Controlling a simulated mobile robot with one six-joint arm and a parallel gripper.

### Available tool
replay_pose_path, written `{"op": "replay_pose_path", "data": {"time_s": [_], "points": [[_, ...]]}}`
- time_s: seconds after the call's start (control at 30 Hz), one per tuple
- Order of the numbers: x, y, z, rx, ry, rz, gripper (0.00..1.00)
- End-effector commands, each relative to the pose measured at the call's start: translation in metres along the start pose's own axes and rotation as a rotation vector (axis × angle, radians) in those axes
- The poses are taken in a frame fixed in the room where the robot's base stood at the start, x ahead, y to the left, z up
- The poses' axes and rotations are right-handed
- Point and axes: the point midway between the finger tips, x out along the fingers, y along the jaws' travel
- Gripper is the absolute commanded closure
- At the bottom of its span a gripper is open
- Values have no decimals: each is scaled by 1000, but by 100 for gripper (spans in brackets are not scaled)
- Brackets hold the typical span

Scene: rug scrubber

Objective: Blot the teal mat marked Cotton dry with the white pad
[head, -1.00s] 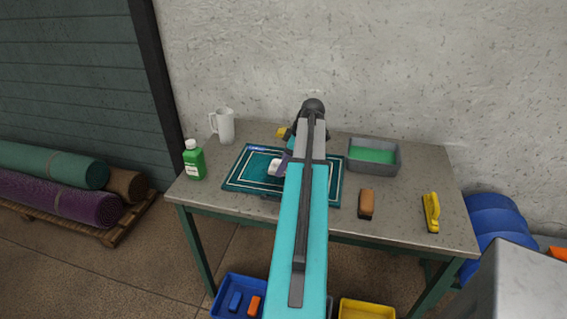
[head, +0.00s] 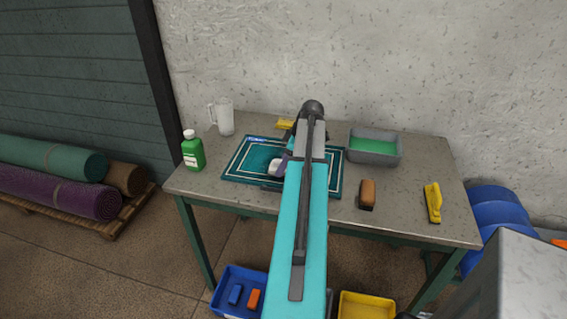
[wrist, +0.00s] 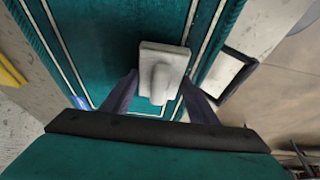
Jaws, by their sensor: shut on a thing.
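The teal mat (head: 240,173) with white border lines lies flat on the table, with a darker patch near its middle left. A blue label shows at its far left edge, too small to read. The white pad (wrist: 176,54) has a rounded grip, and my gripper (wrist: 160,92) is shut on that grip. The pad is over the mat; I cannot tell if it touches. In the head view the pad (head: 275,167) shows left of my arm, which hides the mat's middle right.
A blue bin (head: 262,281) and a yellow bin (head: 366,306) are below.

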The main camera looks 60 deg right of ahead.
Motion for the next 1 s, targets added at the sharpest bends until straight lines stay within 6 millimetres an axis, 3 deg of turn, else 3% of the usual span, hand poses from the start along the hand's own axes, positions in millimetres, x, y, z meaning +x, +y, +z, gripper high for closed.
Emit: {"op": "replay_pose_path", "data": {"time_s": [1.0], "points": [[12, 0, 4, -1, 0, 0, 75]]}}
